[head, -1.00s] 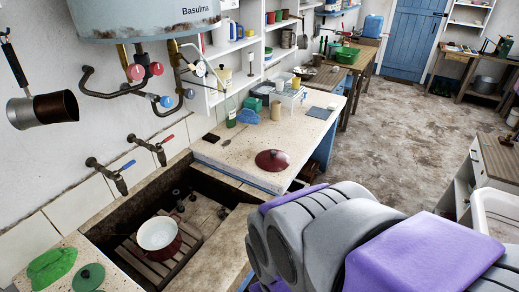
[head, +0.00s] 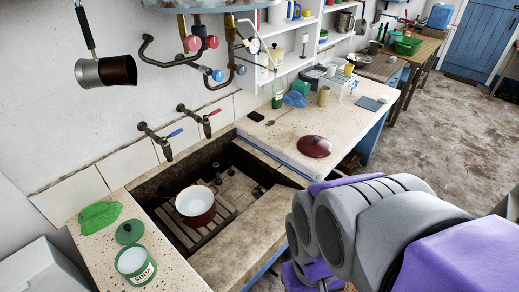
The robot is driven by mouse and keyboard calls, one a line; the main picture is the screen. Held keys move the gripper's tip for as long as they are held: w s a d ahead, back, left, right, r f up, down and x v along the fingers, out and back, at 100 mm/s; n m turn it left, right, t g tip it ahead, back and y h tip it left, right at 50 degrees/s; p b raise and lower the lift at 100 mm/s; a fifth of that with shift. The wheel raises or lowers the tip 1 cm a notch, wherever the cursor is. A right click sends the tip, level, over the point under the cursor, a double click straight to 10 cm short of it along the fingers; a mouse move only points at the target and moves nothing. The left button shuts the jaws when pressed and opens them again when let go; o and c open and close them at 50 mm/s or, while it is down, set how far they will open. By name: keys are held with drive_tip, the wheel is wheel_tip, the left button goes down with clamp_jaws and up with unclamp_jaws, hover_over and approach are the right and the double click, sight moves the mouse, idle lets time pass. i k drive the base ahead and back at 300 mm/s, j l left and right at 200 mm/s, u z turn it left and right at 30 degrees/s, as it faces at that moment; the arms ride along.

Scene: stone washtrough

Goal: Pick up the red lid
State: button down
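The red lid (head: 314,146) lies flat on the speckled stone counter (head: 276,150) to the right of the sunken trough, with its dark knob on top. It is near the counter's front edge and in full view. A red pot (head: 196,205) with a white inside stands uncovered on the slatted floor of the trough. My arm, grey and purple, fills the lower right, in front of the counter and below the lid in the picture. The end of my arm with the gripper cannot be made out.
The trough (head: 165,218) has raised stone edges. A green lid (head: 130,232), a soda tin (head: 136,262) and a green cloth (head: 99,215) are on the left ledge. A blue sponge-like item (head: 295,99), a beige cup (head: 324,96) and a dish rack (head: 345,84) stand behind the red lid.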

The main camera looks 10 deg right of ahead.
sight(314, 146)
drive_tip(key=i+l+u, duration=0.4)
drive_tip(key=l, duration=0.9)
drive_tip(key=i+l+u, duration=0.15)
drive_tip(key=l+u, duration=0.2)
drive_tip(key=l, duration=1.05)
drive_tip(key=l+u, duration=0.4)
drive_tip(key=l, duration=1)
